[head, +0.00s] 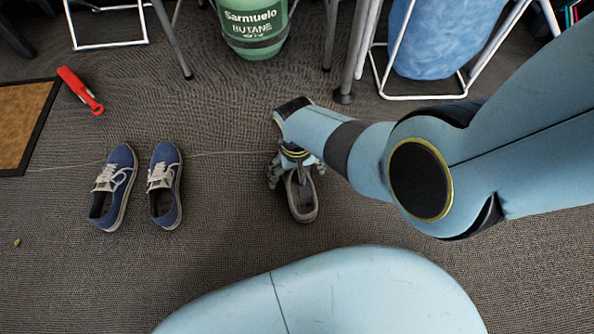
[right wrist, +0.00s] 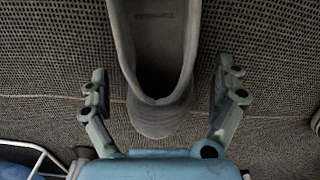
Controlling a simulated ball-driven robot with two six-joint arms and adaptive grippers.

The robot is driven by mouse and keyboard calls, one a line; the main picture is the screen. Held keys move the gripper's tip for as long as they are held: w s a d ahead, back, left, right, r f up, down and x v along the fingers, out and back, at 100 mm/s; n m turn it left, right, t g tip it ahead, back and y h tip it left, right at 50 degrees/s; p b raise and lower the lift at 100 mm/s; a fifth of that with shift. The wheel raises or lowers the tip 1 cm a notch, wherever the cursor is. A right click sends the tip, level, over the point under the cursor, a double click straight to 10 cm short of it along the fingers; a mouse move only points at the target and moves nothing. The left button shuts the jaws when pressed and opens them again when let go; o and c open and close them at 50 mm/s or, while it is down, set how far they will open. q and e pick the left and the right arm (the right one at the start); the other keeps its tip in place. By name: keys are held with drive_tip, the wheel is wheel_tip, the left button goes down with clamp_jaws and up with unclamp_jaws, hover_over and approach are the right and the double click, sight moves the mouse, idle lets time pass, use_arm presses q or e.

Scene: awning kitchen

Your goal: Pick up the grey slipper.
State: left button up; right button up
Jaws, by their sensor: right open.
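The grey slipper (head: 302,199) lies on the carpet below my right arm in the head view, its near end showing and its far end hidden under my gripper. In the right wrist view the slipper (right wrist: 160,115) comes in from the top, with its closed end between my fingers. My right gripper (head: 297,176) is open, with one finger on each side of the slipper. Gaps show between both fingers and the slipper in the right wrist view. My left gripper is in neither view.
A pair of blue shoes (head: 165,185) stands on the carpet to the left. A red tool (head: 80,90) lies beside a framed board (head: 22,118). A green butane cylinder (head: 254,28), a blue container (head: 440,40) and metal legs stand at the back. Carpet between shoes and slipper is clear.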

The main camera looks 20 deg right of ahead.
drive_tip(key=c, duration=1.4)
